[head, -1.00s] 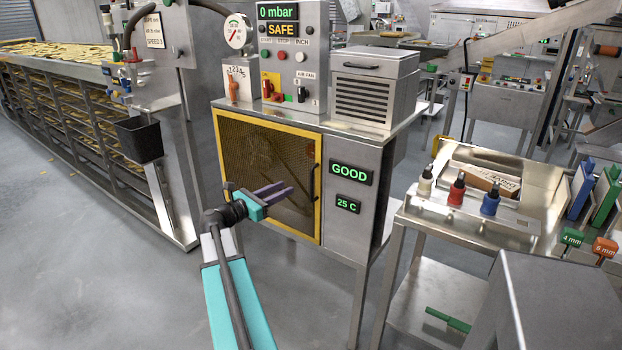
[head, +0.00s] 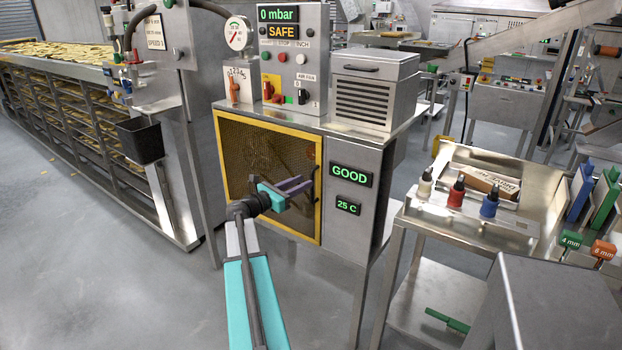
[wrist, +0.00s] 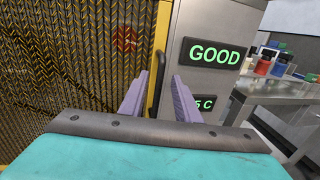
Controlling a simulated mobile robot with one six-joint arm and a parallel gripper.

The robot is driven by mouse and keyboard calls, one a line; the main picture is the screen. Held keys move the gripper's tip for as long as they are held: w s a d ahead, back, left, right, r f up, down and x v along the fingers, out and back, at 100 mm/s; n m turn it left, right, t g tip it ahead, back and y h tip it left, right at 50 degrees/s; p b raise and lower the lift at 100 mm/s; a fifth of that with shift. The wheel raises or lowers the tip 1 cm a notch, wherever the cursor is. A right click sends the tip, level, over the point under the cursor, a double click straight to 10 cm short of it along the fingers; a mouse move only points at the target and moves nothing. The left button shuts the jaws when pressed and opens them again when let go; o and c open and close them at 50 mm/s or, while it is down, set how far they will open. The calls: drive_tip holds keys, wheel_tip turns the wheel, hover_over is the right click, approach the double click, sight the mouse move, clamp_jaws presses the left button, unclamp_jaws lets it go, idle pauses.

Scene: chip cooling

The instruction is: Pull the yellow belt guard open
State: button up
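The belt guard (head: 240,150) is a mesh panel in a yellow frame on the front of the steel cabinet, and it looks shut. Its black upright handle (head: 315,183) is on the right side of the frame. My gripper (head: 306,183) is in front of the guard's right side, with its purple fingertips by the handle. In the wrist view the fingers (wrist: 160,92) are open, and the handle (wrist: 156,84) shows in the gap between them. I cannot tell whether the fingertips reach past the handle. The guard's mesh (wrist: 70,70) fills the left of that view.
The cabinet carries a control panel reading SAFE (head: 281,32) and a vented box (head: 374,90). Green GOOD (head: 350,172) and 25 C displays are right of the guard. A steel cart (head: 510,160) with bottles stands at the right. The floor in front is clear at left.

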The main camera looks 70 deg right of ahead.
sight(312, 178)
drive_tip(key=shift+p+x, duration=0.35)
drive_tip(key=shift+x, duration=2.4)
drive_tip(key=shift+c, duration=0.2)
clamp_jaws()
drive_tip(key=shift+a, duration=0.15)
